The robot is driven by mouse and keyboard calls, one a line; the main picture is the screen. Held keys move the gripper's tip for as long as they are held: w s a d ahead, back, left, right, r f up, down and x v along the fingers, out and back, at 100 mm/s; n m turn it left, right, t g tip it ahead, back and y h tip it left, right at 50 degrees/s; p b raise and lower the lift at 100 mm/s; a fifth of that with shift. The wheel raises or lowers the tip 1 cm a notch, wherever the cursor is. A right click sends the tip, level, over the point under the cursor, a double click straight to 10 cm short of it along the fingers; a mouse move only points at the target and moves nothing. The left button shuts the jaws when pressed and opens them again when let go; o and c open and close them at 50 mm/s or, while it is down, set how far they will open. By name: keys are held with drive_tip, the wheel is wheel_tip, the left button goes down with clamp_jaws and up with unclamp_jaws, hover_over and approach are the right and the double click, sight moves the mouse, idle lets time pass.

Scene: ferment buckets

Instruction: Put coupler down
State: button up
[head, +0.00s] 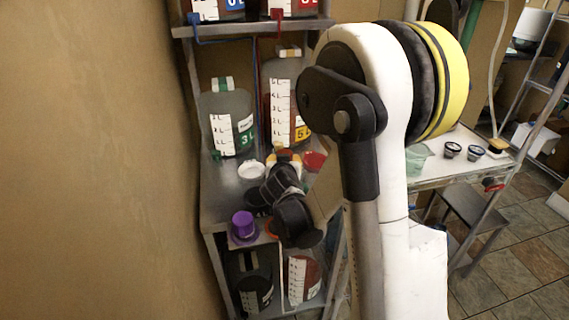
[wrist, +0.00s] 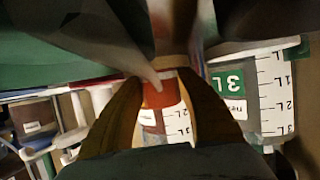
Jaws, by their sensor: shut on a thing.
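My gripper (head: 285,161) reaches over the middle shelf in front of two clear buckets. Its amber fingers show from close up in the wrist view (wrist: 162,78), shut with a small thing between their tips. I take this to be the coupler; it is mostly hidden by the fingers, and its shape and whether it touches the shelf cannot be told. An orange-red patch with a pale edge shows between the fingers, but I cannot tell whether it belongs to the coupler or lies behind. My arm and wrist cover part of the shelf in the head view.
The green-labelled 3 L bucket (head: 218,125) and yellow-labelled 5 L bucket (head: 279,105) stand behind the gripper. A white lid (head: 251,169), red lid (head: 315,161) and purple piece (head: 242,223) lie nearby. More buckets stand above and below. A wall (head: 110,160) bounds the left.

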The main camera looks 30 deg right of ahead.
drive_tip(key=o, duration=1.2)
drive_tip(key=shift+r, duration=0.15)
drive_tip(key=p+v, duration=0.3)
drive_tip(key=v, duration=0.9)
drive_tip(key=shift+a+r+p, duration=0.1)
drive_tip(key=shift+p, duration=0.2)
drive_tip(key=s+a+r+n+g+y, duration=0.2)
drive_tip(key=s+a, duration=0.4)
drive_tip(key=s, duration=0.3)
drive_tip(key=s+a+r+n+g+y, duration=0.2)
drive_tip(key=s+a+r+n+y, duration=0.1)
drive_tip(key=s, duration=0.5)
drive_tip(key=a+n+y, duration=0.1)
drive_tip(key=a+y, duration=0.1)
drive_tip(key=a, duration=0.1)
drive_tip(key=shift+s+g, duration=0.3)
drive_tip(key=shift+s, duration=0.1)
drive_tip(key=shift+a, duration=0.1)
